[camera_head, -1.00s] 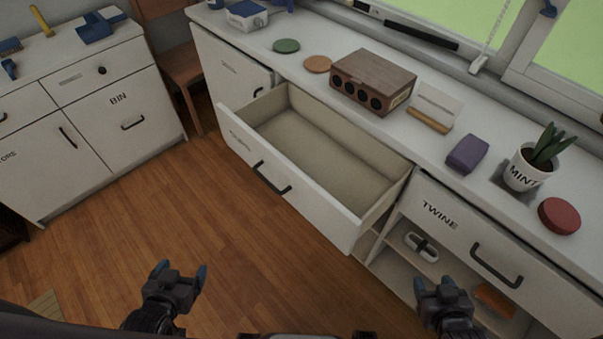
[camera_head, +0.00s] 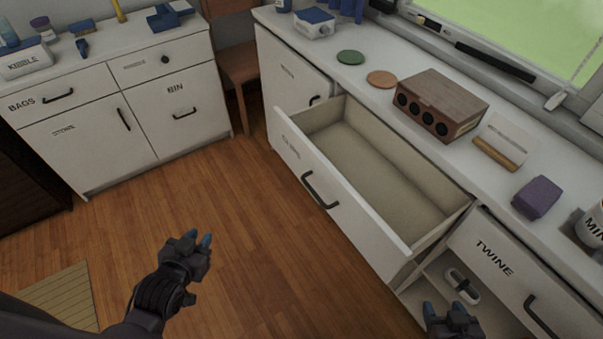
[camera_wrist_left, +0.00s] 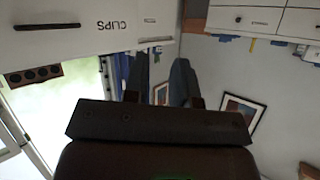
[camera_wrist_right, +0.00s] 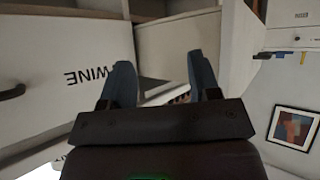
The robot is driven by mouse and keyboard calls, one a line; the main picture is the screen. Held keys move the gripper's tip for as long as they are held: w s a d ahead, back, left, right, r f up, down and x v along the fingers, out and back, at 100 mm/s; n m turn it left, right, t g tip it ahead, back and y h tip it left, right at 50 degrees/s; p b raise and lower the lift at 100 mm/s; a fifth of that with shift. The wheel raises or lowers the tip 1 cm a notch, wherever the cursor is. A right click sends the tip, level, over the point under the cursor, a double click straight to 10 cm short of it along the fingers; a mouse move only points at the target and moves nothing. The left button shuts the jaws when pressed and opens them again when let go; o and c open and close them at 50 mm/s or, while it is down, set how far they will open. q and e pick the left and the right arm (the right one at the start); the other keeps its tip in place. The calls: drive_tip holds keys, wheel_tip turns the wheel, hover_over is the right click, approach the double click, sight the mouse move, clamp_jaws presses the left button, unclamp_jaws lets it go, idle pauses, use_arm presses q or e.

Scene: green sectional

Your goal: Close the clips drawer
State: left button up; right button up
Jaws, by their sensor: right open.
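The clips drawer (camera_head: 345,205) is pulled far out of the white counter unit and looks empty inside. Its front has a dark bar handle (camera_head: 319,191); the label CLIPS reads upside down on the drawer front (camera_wrist_left: 75,35) in the left wrist view. My left gripper (camera_head: 197,240) is open and empty over the wooden floor, left of the drawer front and apart from it. My right gripper (camera_head: 448,308) is open and empty, low in front of the shelf opening by the twine drawer (camera_head: 500,262). Neither gripper touches the clips drawer.
The counter top holds a brown wooden box (camera_head: 440,104), green disc (camera_head: 351,57), orange disc (camera_head: 382,78) and purple block (camera_head: 537,196). Another white cabinet (camera_head: 150,115) stands at the left. Wooden floor (camera_head: 200,205) is clear between it and the drawer.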

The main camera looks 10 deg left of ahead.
use_arm(q)
drive_tip(key=w+m+b, duration=0.1)
drive_tip(key=w, duration=0.2)
drive_tip(key=w+f+m+t+h+b, duration=0.1)
drive_tip(key=w, duration=0.2)
drive_tip(key=w+d+f+m+b, duration=0.1)
drive_tip(key=w, duration=0.3)
drive_tip(key=shift+m+b, duration=0.3)
drive_tip(key=shift+b, duration=0.05)
clamp_jaws()
drive_tip(key=m+g+h+b, duration=0.2)
drive_tip(key=m+h+b, duration=0.4)
drive_tip(key=m+h, duration=1.15)
approach(301, 164)
drive_tip(key=d+r+m+y, duration=0.1)
drive_tip(key=w+d+r+m+y+b, duration=0.1)
drive_tip(key=d+m+y, duration=0.1)
drive_tip(key=w+d+r+m+y, duration=0.1)
drive_tip(key=d+r+m+y, duration=0.1)
drive_tip(key=shift+w, duration=0.2)
drive_tip(key=shift+w+d, duration=0.4)
drive_tip(key=shift+d, duration=0.15)
use_arm(e)
wheel_tip(301, 164, down, 10)
drive_tip(key=w+g, duration=0.1)
drive_tip(key=shift+a+r, duration=0.15)
drive_tip(key=shift+a, duration=0.2)
